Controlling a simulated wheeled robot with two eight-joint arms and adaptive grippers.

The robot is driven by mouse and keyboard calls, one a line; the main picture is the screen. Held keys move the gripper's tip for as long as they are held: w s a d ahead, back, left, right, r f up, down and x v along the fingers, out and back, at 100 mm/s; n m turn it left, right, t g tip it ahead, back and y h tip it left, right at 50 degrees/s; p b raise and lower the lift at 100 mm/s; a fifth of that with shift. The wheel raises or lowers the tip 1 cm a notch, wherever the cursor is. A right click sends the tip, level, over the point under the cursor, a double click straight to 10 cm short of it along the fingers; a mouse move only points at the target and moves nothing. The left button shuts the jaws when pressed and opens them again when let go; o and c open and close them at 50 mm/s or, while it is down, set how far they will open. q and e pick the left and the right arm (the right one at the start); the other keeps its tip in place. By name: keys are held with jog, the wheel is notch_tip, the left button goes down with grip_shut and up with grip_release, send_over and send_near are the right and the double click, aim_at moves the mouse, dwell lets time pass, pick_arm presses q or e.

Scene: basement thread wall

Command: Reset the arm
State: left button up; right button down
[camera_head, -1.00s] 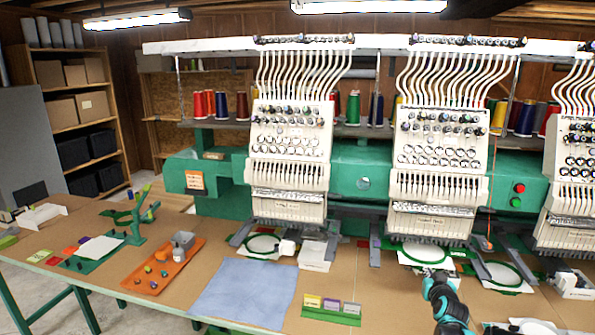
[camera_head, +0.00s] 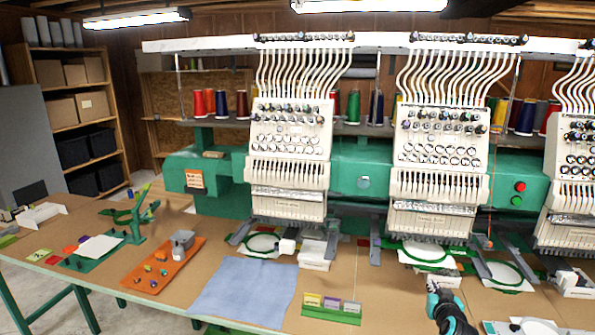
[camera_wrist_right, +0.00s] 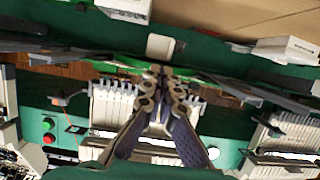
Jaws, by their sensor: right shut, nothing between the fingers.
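My right arm comes in from the bottom edge of the head view, right of centre. My right gripper (camera_head: 433,287) is at its upper end, small and partly hidden by the wrist, in front of the middle embroidery head. In the right wrist view the two fingers of the right gripper (camera_wrist_right: 163,74) meet at their tips, shut with nothing between them. My left arm and left gripper are not in view.
A green embroidery machine (camera_head: 365,175) with white heads stands along the table's back. A green hoop (camera_head: 427,254) lies near my right gripper. A blue cloth (camera_head: 243,291), a sorter with small cards (camera_head: 331,312) and an orange tray (camera_head: 183,272) lie to the left.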

jog(key=s+a+r+n+g+y, duration=0.1)
jog(key=s+a+r+g, duration=0.1)
jog(key=s+a, duration=0.55)
jog(key=s+a+r+n+g+y, duration=0.1)
jog(key=s+a+r+y, duration=0.15)
jog(key=s+a, duration=0.5)
jog(key=s+a+f+g, duration=0.1)
jog(key=s+a, duration=0.1)
jog(key=s, duration=0.4)
jog(key=s+a+f+g, duration=0.1)
jog(key=s+a+f, duration=0.1)
jog(key=s, duration=0.5)
jog(key=s+a+f+g, duration=0.2)
jog(key=s+a, duration=0.2)
jog(key=s, duration=0.3)
jog(key=shift+f+n, duration=0.25)
jog(key=shift+n, duration=0.15)
